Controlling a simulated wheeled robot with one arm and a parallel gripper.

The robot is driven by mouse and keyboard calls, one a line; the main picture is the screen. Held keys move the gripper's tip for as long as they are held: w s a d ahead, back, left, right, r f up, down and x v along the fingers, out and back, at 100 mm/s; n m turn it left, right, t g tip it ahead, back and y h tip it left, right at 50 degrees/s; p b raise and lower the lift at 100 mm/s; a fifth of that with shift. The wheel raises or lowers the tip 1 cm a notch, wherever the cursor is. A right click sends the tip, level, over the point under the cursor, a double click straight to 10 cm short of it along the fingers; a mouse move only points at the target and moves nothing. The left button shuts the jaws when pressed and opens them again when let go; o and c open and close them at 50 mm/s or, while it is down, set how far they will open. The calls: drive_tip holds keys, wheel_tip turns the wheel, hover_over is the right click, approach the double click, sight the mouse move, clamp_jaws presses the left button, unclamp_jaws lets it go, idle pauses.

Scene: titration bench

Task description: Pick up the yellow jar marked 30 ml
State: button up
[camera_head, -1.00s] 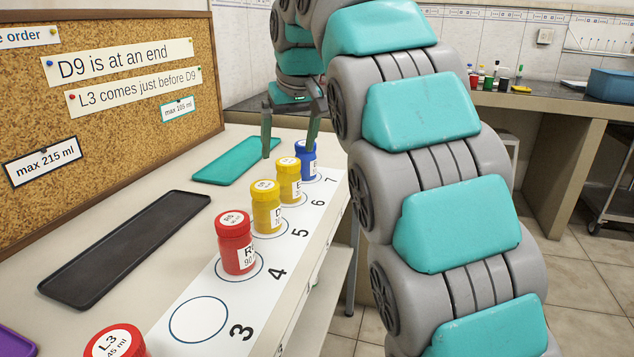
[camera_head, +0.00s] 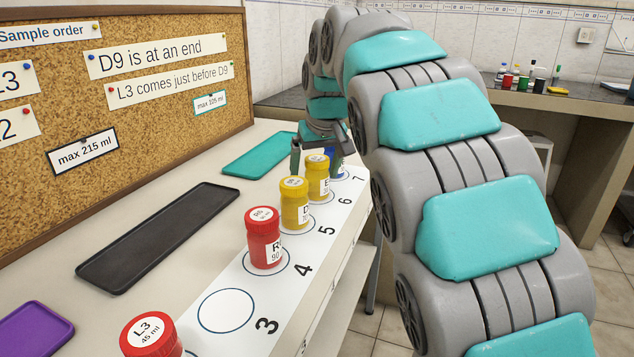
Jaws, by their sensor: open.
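Two yellow jars stand in the row on the white numbered strip (camera_head: 216,345). The nearer yellow jar (camera_head: 294,205), its label starting with D, is beside number 5. The farther yellow jar (camera_head: 317,180), its label starting with E, is beside number 6. I cannot read the volume on either for sure. My gripper (camera_head: 318,152) is open, pointing down at the far end of the row, behind the farther yellow jar and close to the blue jar (camera_head: 336,165) by number 7. One finger shows left of the jars; the other is partly hidden.
A red jar (camera_head: 264,238) is beside number 4, and red jar L3 (camera_head: 150,338) is at the front. The circle by 3 is empty. A black tray (camera_head: 160,235), teal tray (camera_head: 258,157) and purple tray (camera_head: 30,335) lie left. A cork board (camera_head: 190,140) stands behind them.

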drive_tip(key=c, duration=1.4)
drive_tip(key=shift+r, duration=0.2)
